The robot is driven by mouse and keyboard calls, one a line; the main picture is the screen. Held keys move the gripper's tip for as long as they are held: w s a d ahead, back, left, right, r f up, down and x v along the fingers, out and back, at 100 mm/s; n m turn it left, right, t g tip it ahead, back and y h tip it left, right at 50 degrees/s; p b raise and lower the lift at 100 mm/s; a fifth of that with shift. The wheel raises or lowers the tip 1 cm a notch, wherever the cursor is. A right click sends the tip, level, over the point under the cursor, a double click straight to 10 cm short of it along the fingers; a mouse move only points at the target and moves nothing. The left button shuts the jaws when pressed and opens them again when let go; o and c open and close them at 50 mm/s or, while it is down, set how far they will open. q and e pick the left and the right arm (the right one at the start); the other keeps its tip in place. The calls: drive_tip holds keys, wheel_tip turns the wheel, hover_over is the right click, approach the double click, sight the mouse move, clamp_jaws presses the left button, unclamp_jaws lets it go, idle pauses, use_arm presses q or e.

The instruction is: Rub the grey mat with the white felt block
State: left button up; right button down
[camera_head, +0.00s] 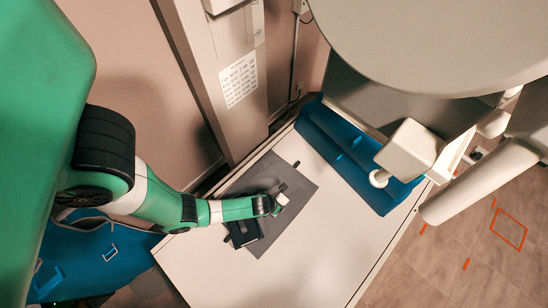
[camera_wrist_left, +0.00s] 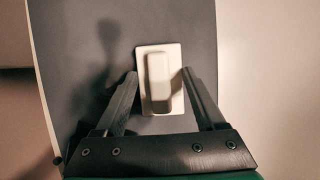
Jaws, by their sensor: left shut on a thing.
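The grey mat (camera_head: 292,179) lies on the white table, and it fills much of the left wrist view (camera_wrist_left: 68,60). My left gripper (camera_head: 277,196) reaches over the middle of the mat from the left. In the left wrist view, its two dark fingers (camera_wrist_left: 158,88) are shut on the white felt block (camera_wrist_left: 174,52), a pale plate with a raised grip. The block shows only as a small pale patch in the head view. I cannot tell whether its underside touches the mat. My right gripper is not in view.
The white table (camera_head: 315,240) is bare to the right of and below the mat. A blue pad (camera_head: 345,150) lies along its far right side. A grey column (camera_head: 225,70) stands behind, and large pale machine parts (camera_head: 430,45) overhang the right.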

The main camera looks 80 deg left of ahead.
use_arm(q)
drive_tip(key=shift+w+d+r, duration=0.1)
drive_tip(key=shift+w+d, duration=1.2)
drive_tip(key=shift+d, duration=0.3)
drive_tip(key=shift+s+d, duration=0.7)
drive_tip(key=shift+s, duration=0.2)
drive_tip(key=shift+s+a+p, duration=0.8)
drive_tip(key=shift+s+a, duration=0.3)
drive_tip(key=shift+a, duration=0.15)
drive_tip(key=shift+s+a, duration=0.25)
drive_tip(key=shift+a, duration=0.05)
drive_tip(key=shift+s+a+p, duration=0.3)
drive_tip(key=shift+p, duration=0.05)
drive_tip(key=shift+s+a+p, duration=0.55)
drive_tip(key=shift+s+a, duration=0.3)
drive_tip(key=shift+a, duration=0.15)
drive_tip(key=shift+s+a, duration=0.65)
drive_tip(key=shift+a, duration=0.2)
drive_tip(key=shift+s+a, duration=0.6)
drive_tip(key=shift+a, duration=0.2)
drive_tip(key=shift+s+f, duration=0.1)
drive_tip(key=shift+f, duration=0.1)
drive_tip(key=shift+s+r, duration=0.1)
